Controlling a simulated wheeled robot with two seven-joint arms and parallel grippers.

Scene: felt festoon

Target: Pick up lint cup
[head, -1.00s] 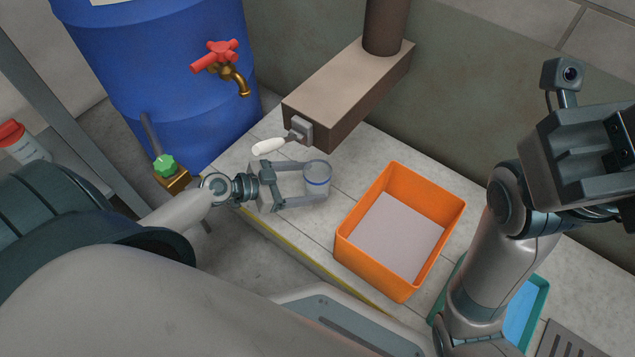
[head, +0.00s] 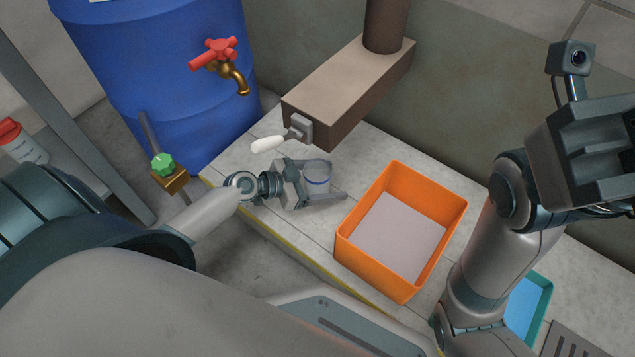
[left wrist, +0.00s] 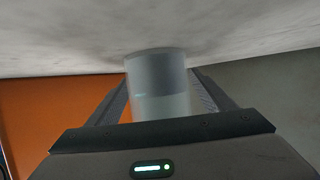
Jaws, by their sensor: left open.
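The lint cup (head: 317,175) is a clear cup with a blue band, standing on the pale tiled ledge below the brown duct. It also shows in the left wrist view (left wrist: 158,85), between my fingers. My left gripper (head: 326,180) is open around the cup, with one finger on each side. The cup sits close to the palm, and I cannot tell whether anything touches it. My right arm is at the right of the head view, and its gripper fingers do not show clearly.
An orange bin (head: 400,235) stands on the ledge (head: 330,225) right of the cup. A brown duct (head: 350,85) with a white-handled lever (head: 268,144) hangs behind and above. A blue barrel (head: 160,70) with a red tap (head: 215,55) is at left. A teal tray (head: 540,305) is at lower right.

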